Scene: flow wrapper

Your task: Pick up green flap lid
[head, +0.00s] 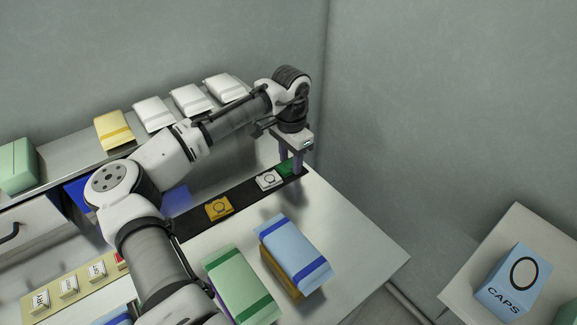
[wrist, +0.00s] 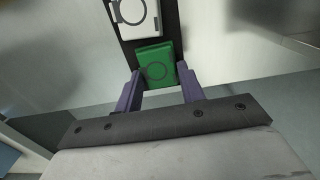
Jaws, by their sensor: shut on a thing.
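The green flap lid (wrist: 155,64) is a flat green piece with a dark ring mark, at the end of the black strip. In the head view it (head: 285,168) shows partly behind my fingers. My gripper (wrist: 158,88) points down at the strip's far end, with its purple fingers on either side of the green lid, shut on it. In the head view my gripper (head: 291,163) is low over the strip. I cannot tell whether the lid is clear of the strip.
A white flap lid (head: 268,180) and an orange one (head: 219,208) lie on the same black strip (head: 193,226). Green (head: 240,285) and blue (head: 294,250) packs stand in front. White and yellow packs line the back shelf. A blue CAPS box (head: 514,281) stands at right. The table's right part is clear.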

